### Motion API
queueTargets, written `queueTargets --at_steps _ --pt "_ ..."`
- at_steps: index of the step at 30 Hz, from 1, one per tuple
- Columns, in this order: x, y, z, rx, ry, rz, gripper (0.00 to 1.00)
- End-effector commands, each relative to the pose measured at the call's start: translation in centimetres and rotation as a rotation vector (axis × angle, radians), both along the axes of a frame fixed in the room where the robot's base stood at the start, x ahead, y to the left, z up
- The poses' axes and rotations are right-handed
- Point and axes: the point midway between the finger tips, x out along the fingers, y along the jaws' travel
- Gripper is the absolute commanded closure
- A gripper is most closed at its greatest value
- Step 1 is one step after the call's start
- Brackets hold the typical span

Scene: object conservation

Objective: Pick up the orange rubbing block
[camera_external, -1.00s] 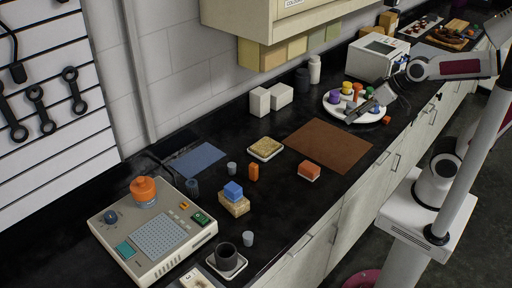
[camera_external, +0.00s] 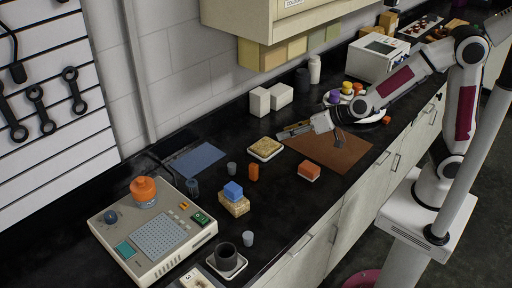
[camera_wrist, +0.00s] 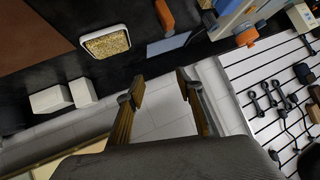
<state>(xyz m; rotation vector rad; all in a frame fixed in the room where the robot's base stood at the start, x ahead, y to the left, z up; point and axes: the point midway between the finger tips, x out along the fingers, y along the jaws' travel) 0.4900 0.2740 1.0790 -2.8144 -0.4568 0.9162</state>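Two orange blocks lie on the black counter, and I cannot tell for certain which is the rubbing block. One orange block with a pale underside (camera_external: 309,171) sits by the front edge of the brown mat. A smaller plain orange block (camera_external: 253,172) stands near the sponge tray; an orange block (camera_wrist: 165,15) at the top of the wrist view appears to be this one. My gripper (camera_external: 284,133) is above the counter by the sponge tray and mat, behind both blocks and apart from them. In the wrist view its fingers (camera_wrist: 160,86) are spread and empty.
The tray with a tan sponge-like slab (camera_external: 265,149) and two white blocks (camera_external: 270,98) are near my gripper. The brown mat (camera_external: 330,150) is mostly clear.

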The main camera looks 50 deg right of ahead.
Motion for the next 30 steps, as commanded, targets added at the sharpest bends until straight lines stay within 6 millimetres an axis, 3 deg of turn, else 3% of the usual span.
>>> queueTargets --at_steps 6,15,22,30 --pt "1.1 3.1 -2.8 -0.026 -0.054 -0.032 0.64" --pt "1.4 6.1 -6.6 -0.095 -0.144 -0.091 0.64" --pt "0.9 7.3 -8.9 -0.160 -0.214 -0.130 0.64" --pt "0.6 7.7 -9.7 -0.190 -0.247 -0.147 0.64"
